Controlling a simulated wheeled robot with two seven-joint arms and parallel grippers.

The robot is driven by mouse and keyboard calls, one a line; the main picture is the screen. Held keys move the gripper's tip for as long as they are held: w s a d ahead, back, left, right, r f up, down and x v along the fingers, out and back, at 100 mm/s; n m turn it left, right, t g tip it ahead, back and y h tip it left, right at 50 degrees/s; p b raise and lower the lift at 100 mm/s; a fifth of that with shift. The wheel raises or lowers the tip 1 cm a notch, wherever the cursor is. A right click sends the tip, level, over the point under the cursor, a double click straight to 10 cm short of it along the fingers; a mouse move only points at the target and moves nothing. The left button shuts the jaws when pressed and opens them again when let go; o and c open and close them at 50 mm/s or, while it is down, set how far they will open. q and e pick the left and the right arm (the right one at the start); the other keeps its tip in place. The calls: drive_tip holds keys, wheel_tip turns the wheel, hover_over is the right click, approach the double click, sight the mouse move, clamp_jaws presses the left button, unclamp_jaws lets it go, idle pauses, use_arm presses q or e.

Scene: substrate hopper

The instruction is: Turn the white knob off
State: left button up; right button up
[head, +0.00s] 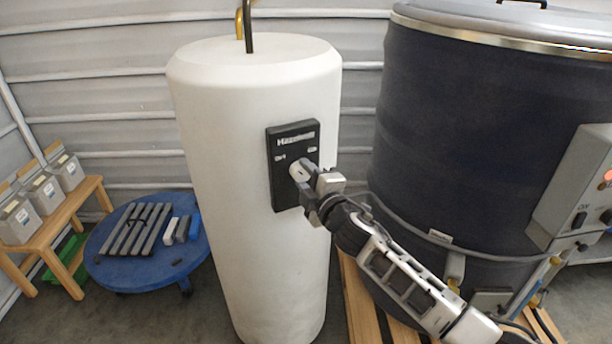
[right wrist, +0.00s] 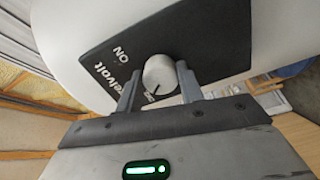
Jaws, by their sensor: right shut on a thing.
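The white knob (right wrist: 158,72) sits on a black control panel (head: 283,180) on the front of a tall white cylindrical tank (head: 220,150). In the right wrist view the knob is between the two fingers of my right gripper (right wrist: 157,88), which is shut on it. A dark pointer line shows on the knob's lower edge, and the word ON is printed on the panel beside it. In the head view my right gripper (head: 306,174) reaches the panel from the lower right and partly covers the knob. My left gripper is not in view.
A large dark drum (head: 470,130) with a grey control box (head: 575,190) stands close on the right, on a wooden pallet (head: 362,305). A blue round dolly (head: 120,265) with grey bars and a wooden bench (head: 85,190) with grey boxes are at left.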

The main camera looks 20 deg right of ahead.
drive_tip(key=shift+n, duration=0.7)
drive_tip(key=o, duration=1)
drive_tip(key=s+d+b, duration=0.1)
drive_tip(key=s+d, duration=0.1)
drive_tip(key=s, duration=1.3)
drive_tip(key=shift+s+d+b, duration=0.2)
drive_tip(key=shift+s+b, duration=0.15)
drive_tip(key=shift+s, duration=0.05)
drive_tip(key=shift+f, duration=0.1)
drive_tip(key=s+a+f+m+g, duration=0.3)
drive_tip(key=s+f+m, duration=0.5)
drive_tip(key=f, duration=0.3)
drive_tip(key=s+a+f+m+g, duration=0.3)
drive_tip(key=s+f+m, duration=0.5)
drive_tip(key=f, duration=0.3)
drive_tip(key=shift+s+g, duration=0.6)
drive_tip(key=shift+g, duration=0.2)
